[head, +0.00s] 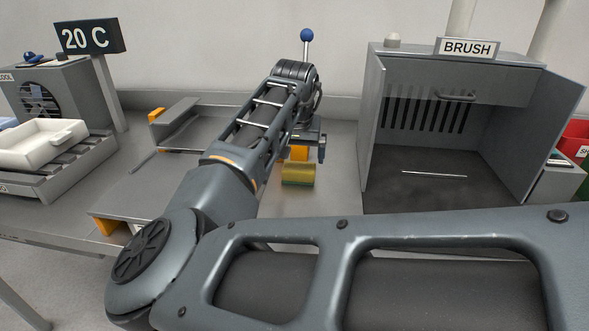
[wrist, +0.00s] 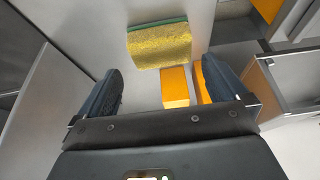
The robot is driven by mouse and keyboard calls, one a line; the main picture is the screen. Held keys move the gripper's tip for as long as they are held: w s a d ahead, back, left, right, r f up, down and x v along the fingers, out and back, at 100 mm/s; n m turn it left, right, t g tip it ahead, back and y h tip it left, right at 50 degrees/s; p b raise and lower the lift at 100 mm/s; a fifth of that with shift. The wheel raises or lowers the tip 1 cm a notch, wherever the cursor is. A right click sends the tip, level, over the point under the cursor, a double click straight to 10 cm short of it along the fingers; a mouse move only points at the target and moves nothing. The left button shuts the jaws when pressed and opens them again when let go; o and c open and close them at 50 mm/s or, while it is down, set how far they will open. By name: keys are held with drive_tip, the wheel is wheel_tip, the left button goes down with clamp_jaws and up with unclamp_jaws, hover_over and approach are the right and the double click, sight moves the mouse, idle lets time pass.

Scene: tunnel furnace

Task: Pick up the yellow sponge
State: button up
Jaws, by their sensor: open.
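The yellow sponge (wrist: 160,47) has a green layer along its far edge in the wrist view. It lies on the grey surface just beyond my fingertips, roughly between their lines. It also shows in the head view (head: 298,176) as a dull yellow block in front of my gripper (head: 311,150). My gripper (wrist: 160,66) is open, its two dark fingers wide apart, with no sponge held. An orange block (wrist: 174,88) shows between the fingers, close to the right one, with another orange piece (wrist: 201,86) beside it, partly hidden by that finger.
An open grey booth labelled BRUSH (head: 455,185) stands to the right. A white tray (head: 42,143) rests on a rack at the left, near a "20 C" sign (head: 90,36). Grey metal parts with orange ends lie left of my arm.

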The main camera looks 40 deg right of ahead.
sight(299, 167)
drive_tip(key=x, duration=0.6)
drive_tip(key=shift+w+f, duration=0.15)
drive_tip(key=shift+f, duration=0.15)
drive_tip(key=shift+c, duration=0.3)
drive_tip(key=c, duration=0.6)
